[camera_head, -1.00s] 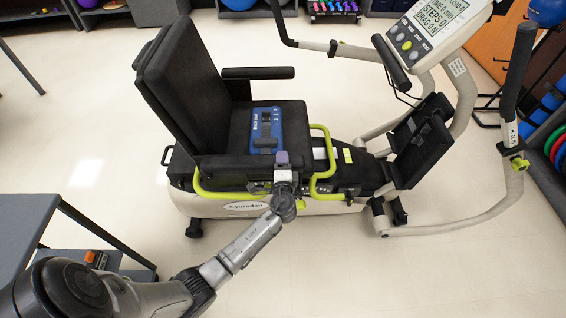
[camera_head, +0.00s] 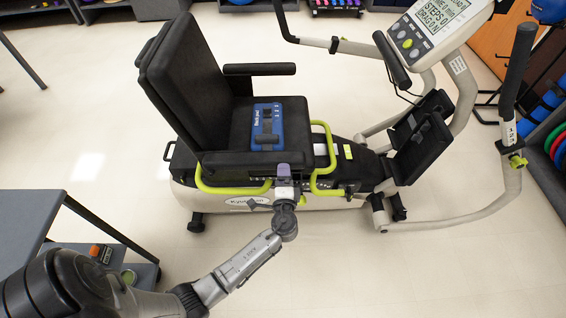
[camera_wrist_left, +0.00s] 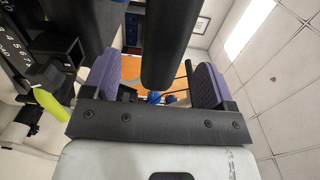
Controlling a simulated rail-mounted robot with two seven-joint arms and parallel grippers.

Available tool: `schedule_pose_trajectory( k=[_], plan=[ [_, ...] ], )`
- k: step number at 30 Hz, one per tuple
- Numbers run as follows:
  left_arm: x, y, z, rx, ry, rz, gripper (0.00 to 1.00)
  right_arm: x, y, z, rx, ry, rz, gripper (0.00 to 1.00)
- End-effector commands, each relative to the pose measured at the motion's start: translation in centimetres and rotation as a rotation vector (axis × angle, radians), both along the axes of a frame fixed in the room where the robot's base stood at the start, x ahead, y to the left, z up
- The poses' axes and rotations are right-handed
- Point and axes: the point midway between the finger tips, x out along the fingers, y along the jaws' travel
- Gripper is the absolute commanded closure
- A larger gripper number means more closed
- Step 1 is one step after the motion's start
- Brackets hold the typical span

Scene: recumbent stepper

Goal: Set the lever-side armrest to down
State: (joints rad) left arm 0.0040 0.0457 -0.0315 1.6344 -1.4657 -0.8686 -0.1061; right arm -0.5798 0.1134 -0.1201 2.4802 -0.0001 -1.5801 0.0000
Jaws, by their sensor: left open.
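The recumbent stepper's near armrest (camera_head: 240,160) is a black padded bar that looks level along the near side of the seat (camera_head: 275,108). The far armrest (camera_head: 260,69) also looks level. My left gripper (camera_head: 283,170) is at the front end of the near armrest, its purple fingertips pointing up. In the left wrist view the gripper (camera_wrist_left: 160,88) is open, and a dark rounded bar (camera_wrist_left: 170,45), seemingly the armrest, shows between the purple pads with gaps on both sides. Contact cannot be told. My right gripper is out of view.
Yellow-green tube handles (camera_head: 322,160) stand close to my left gripper on the seat's near side. A grey table (camera_head: 25,220) is at the lower left. The display console (camera_head: 425,32) and handlebar (camera_head: 513,85) are to the right. Floor is clear at the lower right.

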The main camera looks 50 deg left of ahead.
Motion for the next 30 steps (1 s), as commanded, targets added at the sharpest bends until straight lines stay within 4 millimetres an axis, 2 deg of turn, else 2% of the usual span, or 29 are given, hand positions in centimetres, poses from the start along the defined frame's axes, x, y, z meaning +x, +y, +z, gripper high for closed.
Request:
schedule_pose_trajectory(
  k=[6,12,30],
  plan=[
    [-2.7,-2.9,0.1,-0.001,0.002,0.000,0.21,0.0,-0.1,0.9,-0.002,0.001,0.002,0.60],
    [-4.2,-4.5,0.0,0.001,0.004,0.000,0.21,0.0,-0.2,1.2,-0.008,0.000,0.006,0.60],
    [-4.8,-5.1,0.0,0.001,0.001,0.001,0.21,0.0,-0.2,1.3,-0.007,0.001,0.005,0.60]
  ],
)
